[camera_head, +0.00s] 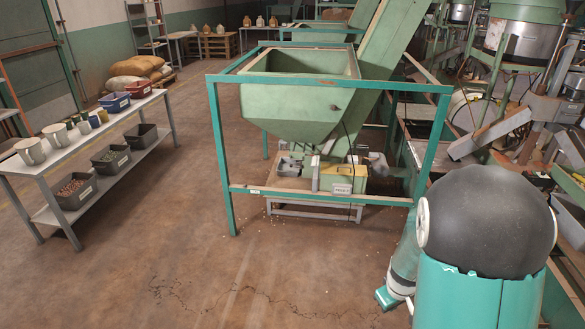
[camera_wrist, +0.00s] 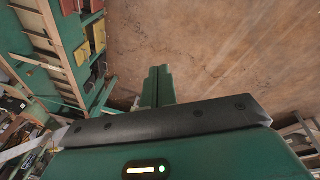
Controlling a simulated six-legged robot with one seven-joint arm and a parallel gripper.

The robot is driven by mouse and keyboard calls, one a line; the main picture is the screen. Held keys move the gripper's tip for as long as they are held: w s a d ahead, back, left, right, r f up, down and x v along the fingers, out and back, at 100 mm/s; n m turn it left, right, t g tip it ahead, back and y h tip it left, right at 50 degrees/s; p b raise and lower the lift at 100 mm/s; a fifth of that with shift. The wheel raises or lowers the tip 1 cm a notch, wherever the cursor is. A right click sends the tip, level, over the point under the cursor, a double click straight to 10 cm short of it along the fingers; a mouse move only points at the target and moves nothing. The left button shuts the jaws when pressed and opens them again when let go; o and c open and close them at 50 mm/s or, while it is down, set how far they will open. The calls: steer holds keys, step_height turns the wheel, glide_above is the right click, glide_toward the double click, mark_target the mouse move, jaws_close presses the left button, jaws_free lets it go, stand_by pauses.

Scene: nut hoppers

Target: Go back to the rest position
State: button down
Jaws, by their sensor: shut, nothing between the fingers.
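My gripper (camera_wrist: 158,72) shows in the wrist view. Its two green fingers lie side by side, shut, with nothing between them. Behind the fingers are the black edge and green housing of my wrist, with a lit yellow-green bar. Brown wall or floor fills most of the background beyond the fingertips. In the head view, parts of my own arm, a large dark rounded joint and teal links, fill the lower right. I cannot tell the gripper's fingers there.
A green hopper (camera_head: 296,105) stands inside a teal rail frame (camera_head: 222,165) at centre. At left, a grey two-level table (camera_head: 50,168) holds mugs and bins. Sacks (camera_head: 138,68) lie on a pallet behind. Machinery crowds the right. The floor (camera_head: 150,250) at front left is clear.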

steer(key=s+a+r+m+t+y, duration=0.1)
steer(key=a+r, duration=0.4)
steer(key=r, duration=0.5)
steer(key=s+a+r+m+t, duration=0.1)
steer(key=s+a+r, duration=0.2)
steer(key=s+r, duration=0.4)
steer(key=s+a+r+m+t, duration=0.1)
steer(key=s+a+r, duration=0.3)
steer(key=s+r, duration=0.4)
step_height(320, 180, up, 3)
steer(key=shift+r+m, duration=0.1)
steer(key=shift+m, duration=0.5)
steer(key=shift+d, duration=0.15)
